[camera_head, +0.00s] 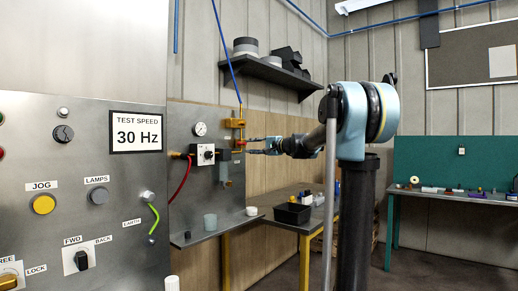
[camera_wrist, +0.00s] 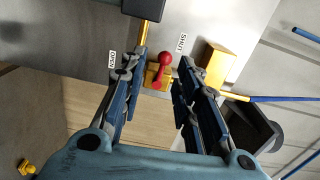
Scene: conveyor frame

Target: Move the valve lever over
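The valve is brass (camera_head: 238,123) and is mounted on the metal panel, on a vertical pipe. In the wrist view its red lever (camera_wrist: 163,68), with a round knob, lies between my fingers, the knob pointing up in the picture. A SHUT label (camera_wrist: 181,43) is to the right of the knob and an OPEN label (camera_wrist: 112,60) to the left. My gripper (camera_wrist: 158,72) is open, one finger on each side of the lever, with visible gaps. In the head view my gripper (camera_head: 250,145) reaches left, close to the panel and below the valve; the lever is not clear there.
A brass block (camera_wrist: 217,60) sits beside the right finger in the wrist view, near a blue hose (camera_wrist: 285,99). A table with a black bin (camera_head: 292,213) stands below.

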